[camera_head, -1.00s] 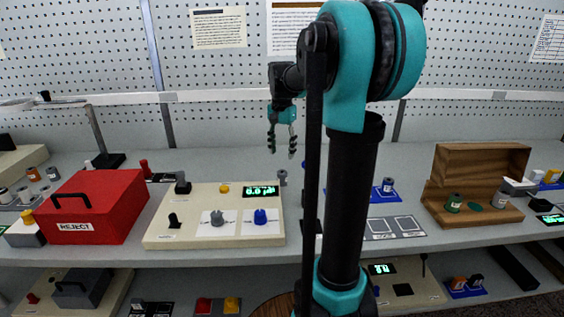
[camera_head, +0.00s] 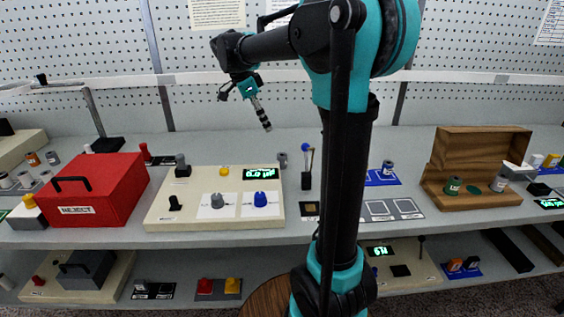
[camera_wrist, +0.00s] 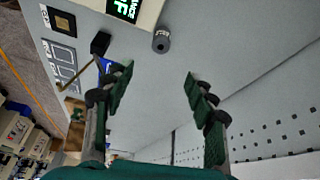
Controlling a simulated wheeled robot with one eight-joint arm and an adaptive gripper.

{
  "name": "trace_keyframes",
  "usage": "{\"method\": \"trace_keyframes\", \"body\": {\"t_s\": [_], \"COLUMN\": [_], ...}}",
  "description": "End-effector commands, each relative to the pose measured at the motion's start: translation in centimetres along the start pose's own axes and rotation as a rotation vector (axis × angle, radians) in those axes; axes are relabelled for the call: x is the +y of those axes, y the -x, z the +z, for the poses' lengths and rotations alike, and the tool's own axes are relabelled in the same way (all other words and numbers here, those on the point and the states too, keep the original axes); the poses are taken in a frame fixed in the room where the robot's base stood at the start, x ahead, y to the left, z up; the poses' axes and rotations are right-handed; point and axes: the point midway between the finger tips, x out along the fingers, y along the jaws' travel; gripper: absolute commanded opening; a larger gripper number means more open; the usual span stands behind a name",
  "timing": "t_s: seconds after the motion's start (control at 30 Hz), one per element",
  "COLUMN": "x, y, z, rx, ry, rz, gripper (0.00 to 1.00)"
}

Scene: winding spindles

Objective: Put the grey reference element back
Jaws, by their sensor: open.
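A small grey cylinder (camera_head: 283,160) stands on the bench just right of the cream console's (camera_head: 156,213) back edge. It also shows in the wrist view (camera_wrist: 161,41), beyond my open fingertips and apart from them. Another grey piece (camera_head: 217,201) sits on a white square of the console, beside a blue piece (camera_head: 260,200). A grey-topped piece (camera_head: 181,160) stands on a black block at the console's back left. I cannot tell which grey piece is the reference element. My gripper (camera_head: 266,127) hangs above and behind the console. In the wrist view (camera_wrist: 157,77) its fingers are apart and empty.
A red REJECT box (camera_head: 120,195) stands left of the console. Right of it are a black stand with a blue-topped stick (camera_head: 307,170), a blue mat (camera_head: 375,179) and a wooden box (camera_head: 435,192). A pegboard wall (camera_head: 210,60) closes the back.

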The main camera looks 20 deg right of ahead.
Motion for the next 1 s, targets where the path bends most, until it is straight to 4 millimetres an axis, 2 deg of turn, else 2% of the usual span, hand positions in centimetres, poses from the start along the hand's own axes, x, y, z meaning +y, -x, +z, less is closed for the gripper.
{"method": "trace_keyframes", "body": {"t_s": [0.5, 0.63, 0.87, 1.0], "x": [0.0, 0.0, -0.1, -0.1], "y": [-9.4, -11.1, -12.5, -14.4], "z": [0.0, 0.0, 0.1, 0.5], "rx": [0.0, -0.001, -0.001, -0.001], "ry": [-0.003, -0.003, -0.002, -0.002], "rz": [0.001, 0.001, 0.001, 0.001], "gripper": [0.56, 0.56, 0.56, 0.56]}}
